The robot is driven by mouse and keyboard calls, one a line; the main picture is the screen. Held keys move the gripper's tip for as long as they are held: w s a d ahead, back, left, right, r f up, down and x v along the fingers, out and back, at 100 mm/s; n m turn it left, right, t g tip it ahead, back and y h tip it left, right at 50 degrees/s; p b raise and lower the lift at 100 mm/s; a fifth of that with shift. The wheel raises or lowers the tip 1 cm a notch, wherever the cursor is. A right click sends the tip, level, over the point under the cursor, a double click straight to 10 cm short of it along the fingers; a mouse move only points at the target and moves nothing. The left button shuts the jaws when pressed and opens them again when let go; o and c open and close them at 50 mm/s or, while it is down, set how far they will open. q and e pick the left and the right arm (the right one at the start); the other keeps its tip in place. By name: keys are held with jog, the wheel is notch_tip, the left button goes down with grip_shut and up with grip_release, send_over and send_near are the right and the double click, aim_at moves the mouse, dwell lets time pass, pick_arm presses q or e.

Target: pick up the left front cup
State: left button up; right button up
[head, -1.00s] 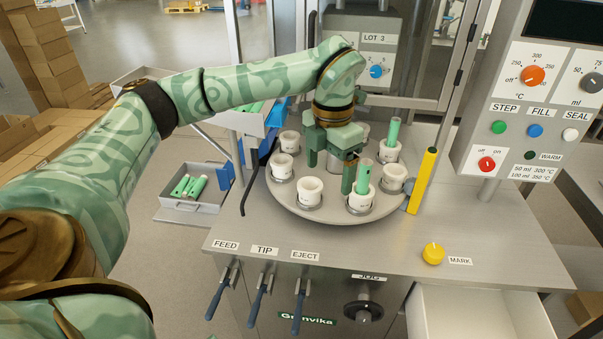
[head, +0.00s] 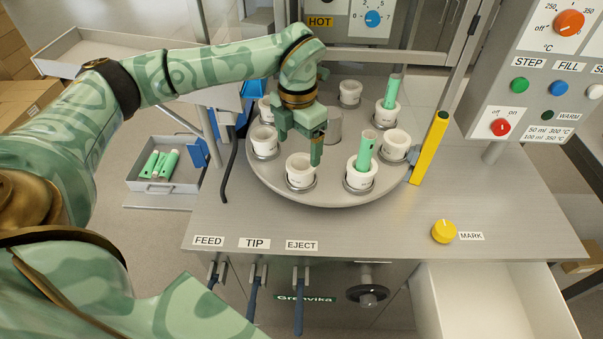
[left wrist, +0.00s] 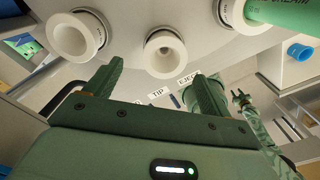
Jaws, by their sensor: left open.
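The left front cup (head: 300,172) is white and empty, seated in a ring at the front left of the round grey turntable (head: 330,196). My left gripper (head: 300,141) is open and empty, above and just behind this cup. In the left wrist view the cup (left wrist: 165,55) shows ahead of the spread fingers (left wrist: 155,82), roughly centred between them and apart from both. The right front cup (head: 361,180) holds a green tube (head: 366,150). A small dark forked shape (left wrist: 242,99) beside a mint-patterned arm in the left wrist view may be my right gripper; its jaws are unclear.
Several other white cups ring the turntable; the one at the back right (head: 387,117) also holds a green tube (head: 392,90). A yellow post (head: 431,148) stands at the turntable's right. The counter in front is clear except for a yellow knob (head: 444,231).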

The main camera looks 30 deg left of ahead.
aim_at(301, 163)
pick_arm(q)
jog(key=f, duration=0.1)
jog(key=f+b, duration=0.1)
jog(key=f, duration=0.3)
jog(key=shift+d+f, duration=0.25)
jog(key=shift+d, duration=0.1)
jog(key=shift+f, duration=0.45)
pick_arm(e)
jog(key=shift+a+f, duration=0.5)
jog(key=shift+f, duration=0.25)
pick_arm(q)
jog(key=shift+r, duration=0.1)
jog(key=shift+c, duration=0.3)
jog(key=c, duration=1.1)
pick_arm(e)
jog(key=shift+d, duration=0.2)
pick_arm(q)
jog(key=shift+r, duration=0.1)
pick_arm(e)
jog(key=shift+d, duration=0.1)
